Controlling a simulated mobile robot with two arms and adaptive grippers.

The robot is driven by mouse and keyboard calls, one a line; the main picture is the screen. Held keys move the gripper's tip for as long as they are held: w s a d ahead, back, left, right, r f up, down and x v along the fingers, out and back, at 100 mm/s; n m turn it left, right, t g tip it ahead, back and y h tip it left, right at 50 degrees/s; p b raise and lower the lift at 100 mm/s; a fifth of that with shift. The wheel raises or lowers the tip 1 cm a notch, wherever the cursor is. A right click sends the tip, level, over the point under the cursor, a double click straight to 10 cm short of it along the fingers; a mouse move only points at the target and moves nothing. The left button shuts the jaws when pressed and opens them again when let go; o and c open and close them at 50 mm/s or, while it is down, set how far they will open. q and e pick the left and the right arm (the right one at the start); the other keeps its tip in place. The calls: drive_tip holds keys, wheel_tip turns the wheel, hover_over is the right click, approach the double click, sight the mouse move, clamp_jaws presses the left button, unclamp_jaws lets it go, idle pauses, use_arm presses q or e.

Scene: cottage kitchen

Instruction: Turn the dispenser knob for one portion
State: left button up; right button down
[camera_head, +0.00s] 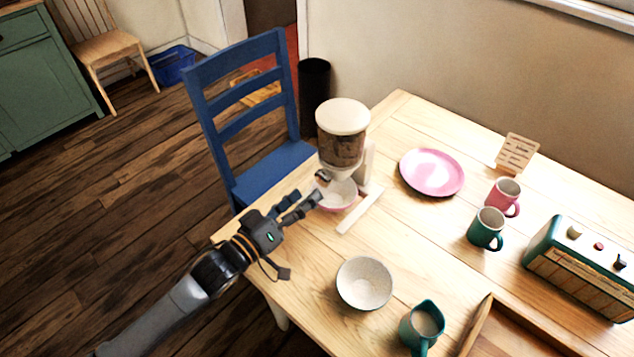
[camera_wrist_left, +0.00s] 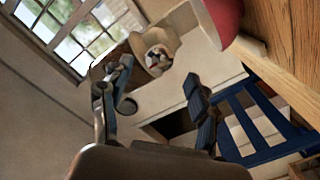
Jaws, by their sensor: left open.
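The dispenser (camera_head: 341,150) stands on the near-left part of the table, with a cream lid and a see-through hopper of brown contents. Its small dark knob (camera_head: 323,176) faces my left gripper (camera_head: 308,199). In the left wrist view the knob (camera_wrist_left: 158,58) shows ahead, between and beyond the open fingers of the left gripper (camera_wrist_left: 160,88). The fingers look apart from it, with nothing between them. A pink-rimmed bowl (camera_head: 337,203) sits under the spout, partly hidden by the gripper; its red side (camera_wrist_left: 226,16) shows in the wrist view. My right gripper is out of sight.
A speckled bowl (camera_head: 365,284) and a teal jug (camera_head: 422,328) stand nearer on the table (camera_head: 395,212). A pink plate (camera_head: 432,172), two mugs (camera_head: 486,229) and a teal radio (camera_head: 585,268) lie to the right. A blue chair (camera_head: 250,120) stands close behind the left gripper.

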sight(321, 182)
use_arm(q)
drive_tip(key=x, duration=0.4)
drive_tip(key=shift+r, duration=0.1)
drive_tip(key=shift+w+d, duration=0.2)
drive_tip(key=shift+w, duration=0.15)
drive_tip(key=c, duration=1.2)
drive_tip(key=shift+o, duration=0.2)
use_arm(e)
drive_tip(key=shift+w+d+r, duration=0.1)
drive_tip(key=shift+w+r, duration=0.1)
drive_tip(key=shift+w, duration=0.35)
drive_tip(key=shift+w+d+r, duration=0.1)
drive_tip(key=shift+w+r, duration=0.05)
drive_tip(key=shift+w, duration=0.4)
